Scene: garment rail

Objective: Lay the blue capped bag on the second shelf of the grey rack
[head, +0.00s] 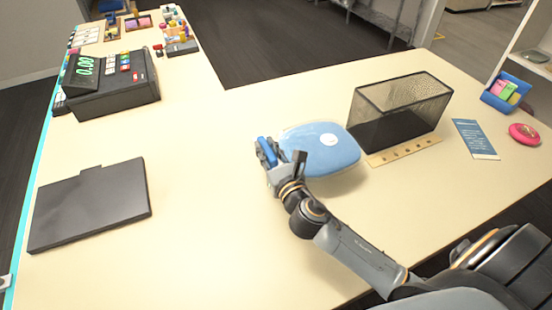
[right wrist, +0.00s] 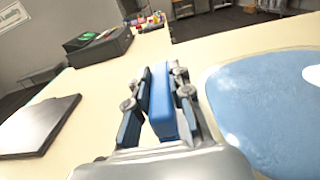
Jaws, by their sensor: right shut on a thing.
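The blue capped bag (head: 335,158) is a flat, rounded light-blue pouch with a white spot, over the middle of the table. Its body also shows at the right of the right wrist view (right wrist: 265,115). My right gripper (head: 268,153) is at the bag's left end, shut on a darker blue upright part, seen between its fingers in the right wrist view (right wrist: 161,103). I cannot tell whether the bag touches the table. A grey metal rack (head: 372,14) stands beyond the table, cut off by the top edge, so its shelves are mostly hidden. My left gripper is not in view.
A black mesh box (head: 415,90) stands close right of the bag, with a wooden strip (head: 405,151) before it. A blue card (head: 475,139), blue bin (head: 507,93) and pink disc (head: 524,134) are farther right. A black board (head: 90,205) and till (head: 112,84) are left.

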